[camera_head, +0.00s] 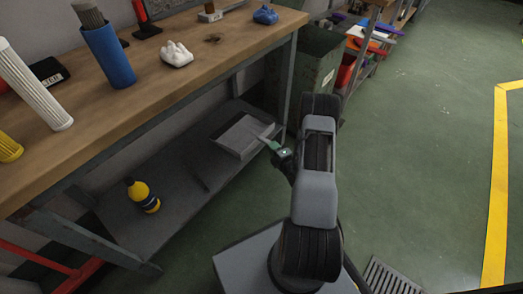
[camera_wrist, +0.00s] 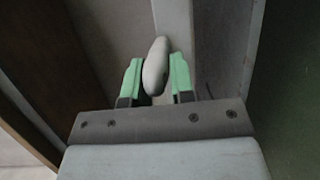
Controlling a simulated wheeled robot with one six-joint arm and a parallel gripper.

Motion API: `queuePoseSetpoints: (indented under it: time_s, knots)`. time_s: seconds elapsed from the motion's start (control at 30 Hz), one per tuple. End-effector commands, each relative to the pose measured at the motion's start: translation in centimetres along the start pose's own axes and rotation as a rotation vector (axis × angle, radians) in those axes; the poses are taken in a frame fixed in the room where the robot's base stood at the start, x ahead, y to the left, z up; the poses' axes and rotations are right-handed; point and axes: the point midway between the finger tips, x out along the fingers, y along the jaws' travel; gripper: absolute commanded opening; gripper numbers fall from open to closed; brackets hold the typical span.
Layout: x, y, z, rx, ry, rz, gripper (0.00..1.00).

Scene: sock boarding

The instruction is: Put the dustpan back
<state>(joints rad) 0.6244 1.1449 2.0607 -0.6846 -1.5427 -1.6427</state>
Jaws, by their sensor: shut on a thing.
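The grey dustpan (camera_head: 240,136) is at the right end of the workbench's lower shelf (camera_head: 180,196). I cannot tell whether it rests on the shelf or is just above it. Its pan points left and its handle (camera_head: 267,131) points toward my gripper (camera_head: 276,147). In the wrist view, my gripper (camera_wrist: 156,75) has its two green fingers on either side of the pale rounded handle end (camera_wrist: 155,66). My gripper is shut on the handle. The pan itself is hard to make out in the wrist view.
The wooden benchtop (camera_head: 130,95) above holds a blue cylinder, white items and tools. A bench leg (camera_head: 287,75) and a green-grey bin (camera_head: 315,60) stand close behind my arm. The floor at right is clear.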

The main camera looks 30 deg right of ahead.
Motion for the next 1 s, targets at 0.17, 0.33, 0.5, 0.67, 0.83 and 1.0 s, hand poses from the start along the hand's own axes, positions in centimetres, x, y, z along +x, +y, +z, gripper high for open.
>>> queuePoseSetpoints:
  time_s: [0.17,0.33,0.5,0.67,0.83,1.0]
  knots:
    - [4.3,-2.7,-0.2,0.001,-0.002,0.001,0.0]
    - [6.5,-4.9,-0.1,0.001,-0.006,0.002,0.0]
    - [7.6,-5.8,-0.2,0.001,-0.006,0.002,0.0]
    - [8.0,-6.1,-0.2,0.001,-0.007,0.001,0.0]
    - [8.9,-7.6,-0.3,0.002,-0.007,-0.001,0.0]
    - [9.0,-9.8,-0.3,0.002,-0.007,0.0,0.0]
